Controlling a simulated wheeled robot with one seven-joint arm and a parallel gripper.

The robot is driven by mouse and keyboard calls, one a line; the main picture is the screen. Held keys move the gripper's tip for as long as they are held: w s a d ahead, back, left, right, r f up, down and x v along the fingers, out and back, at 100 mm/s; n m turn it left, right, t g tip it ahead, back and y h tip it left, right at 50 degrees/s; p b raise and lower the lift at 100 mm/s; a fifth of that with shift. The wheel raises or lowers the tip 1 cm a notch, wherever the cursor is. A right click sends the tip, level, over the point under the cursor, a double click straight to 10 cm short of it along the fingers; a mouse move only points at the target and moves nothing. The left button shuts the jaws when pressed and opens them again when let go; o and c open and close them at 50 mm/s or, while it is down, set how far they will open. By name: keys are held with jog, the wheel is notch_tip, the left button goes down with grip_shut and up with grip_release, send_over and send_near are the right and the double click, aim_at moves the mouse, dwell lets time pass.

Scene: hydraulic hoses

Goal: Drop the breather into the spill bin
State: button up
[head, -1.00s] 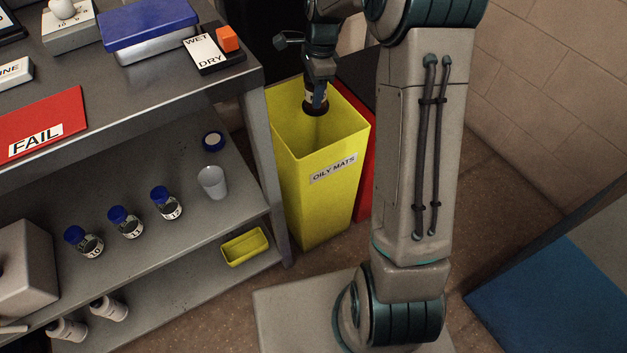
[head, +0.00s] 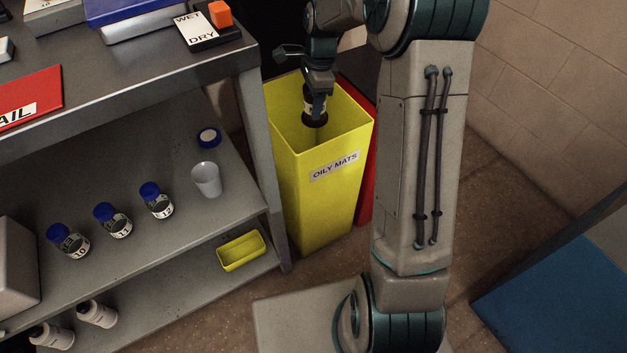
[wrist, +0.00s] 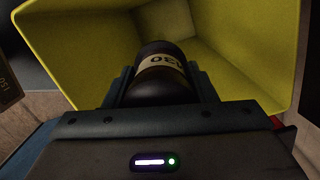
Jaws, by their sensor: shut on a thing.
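The breather is a dark cylinder (head: 314,119) with a pale label band. My gripper (head: 317,101) is shut on it and holds it in the mouth of a tall yellow bin (head: 322,205) marked OILY MATS. In the wrist view the breather (wrist: 162,60) sits between my jaws, its label partly reading "OBU" or similar, with the yellow bin (wrist: 85,45) open around and beyond it. The bin's floor is mostly hidden in the head view. I see no label reading spill bin.
A red bin (head: 366,190) stands behind the yellow one. A grey bench (head: 150,85) at left holds a WET/DRY block (head: 203,28). Its shelf carries several blue-capped bottles (head: 155,200), a cup (head: 206,179) and a yellow tray (head: 241,251). A blue surface (head: 560,290) is at lower right.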

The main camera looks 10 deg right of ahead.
jog(key=o, duration=1.2)
notch_tip(320, 180, up, 5)
jog(key=p, duration=0.2)
jog(key=shift+p, duration=0.35)
jog(key=s+d+r+p, duration=0.3)
jog(key=s+d+r, duration=0.3)
jog(key=d, duration=0.4)
jog(key=s+a+r+n+t+p, duration=0.1)
jog(key=s+a+r+n+p, duration=0.2)
jog(key=s+r+n+p, duration=0.2)
jog(key=s+a+r+n+t+h+p, duration=0.1)
jog(key=s+a+r+n+p, duration=0.2)
jog(key=s+r+n+p, duration=0.3)
jog(key=s+a+r+n+p, duration=0.3)
jog(key=s+r+n+p, duration=0.3)
jog(key=s+r+p, duration=0.4)
notch_tip(320, 180, up, 8)
jog(key=p, duration=0.4)
jog(key=shift+s+a+t+p, duration=0.25)
jog(key=shift+a+t+p, duration=0.15)
